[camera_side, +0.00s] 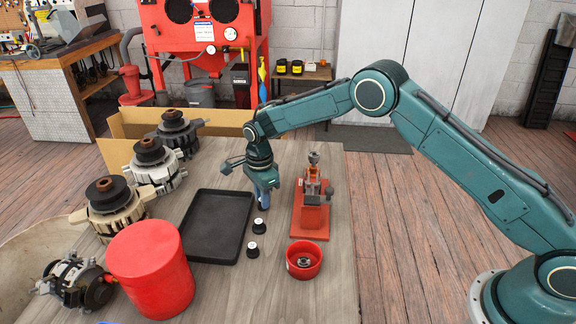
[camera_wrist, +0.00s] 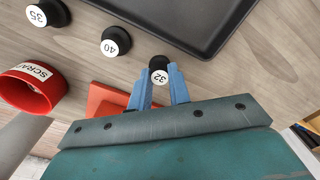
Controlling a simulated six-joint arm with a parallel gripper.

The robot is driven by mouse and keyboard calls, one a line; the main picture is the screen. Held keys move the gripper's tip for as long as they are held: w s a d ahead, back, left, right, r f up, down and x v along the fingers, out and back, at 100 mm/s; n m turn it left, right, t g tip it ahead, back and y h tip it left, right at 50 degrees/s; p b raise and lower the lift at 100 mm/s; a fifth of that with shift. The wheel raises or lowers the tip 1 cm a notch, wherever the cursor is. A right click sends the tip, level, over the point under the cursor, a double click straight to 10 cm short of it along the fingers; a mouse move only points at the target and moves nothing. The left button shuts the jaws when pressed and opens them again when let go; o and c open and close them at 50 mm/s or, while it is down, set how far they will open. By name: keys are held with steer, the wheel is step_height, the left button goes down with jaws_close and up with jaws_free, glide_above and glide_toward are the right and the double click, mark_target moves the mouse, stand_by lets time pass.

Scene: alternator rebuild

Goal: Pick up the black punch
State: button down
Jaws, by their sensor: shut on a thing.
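My gripper (camera_side: 264,196) points down beside the right edge of the black tray. In the wrist view its two blue fingers (camera_wrist: 159,88) are closed on a black punch (camera_wrist: 159,64) with a white top marked 32. In the side view that punch is mostly hidden by the fingers, and I cannot tell whether it touches the table. A second black punch, marked 40 (camera_wrist: 115,41), stands on the table and also shows in the side view (camera_side: 260,228). A third, marked 35 (camera_wrist: 47,13), stands nearer the side camera (camera_side: 253,250).
The black tray (camera_side: 193,257) lies left of the punches. A red press (camera_side: 310,220) stands right of my gripper. A red bowl labelled SCRAP (camera_side: 290,262) sits in front of it. A red canister (camera_side: 150,270) and several alternators (camera_side: 117,205) stand at the left.

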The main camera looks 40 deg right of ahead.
step_height(320, 180, up, 18)
steer(key=shift+r, duration=0.15)
stand_by(0.3)
stand_by(0.4)
steer(key=c, duration=1.8)
jaws_free()
jaws_close()
steer(key=s+d+m, duration=0.2)
steer(key=d, duration=0.5)
steer(key=s+d+r+m, duration=0.1)
steer(key=s+d+m, duration=0.1)
steer(key=d, duration=0.5)
steer(key=shift+s+d+r+m, duration=0.15)
steer(key=shift+d+r+m, duration=0.15)
steer(key=shift+m, duration=0.2)
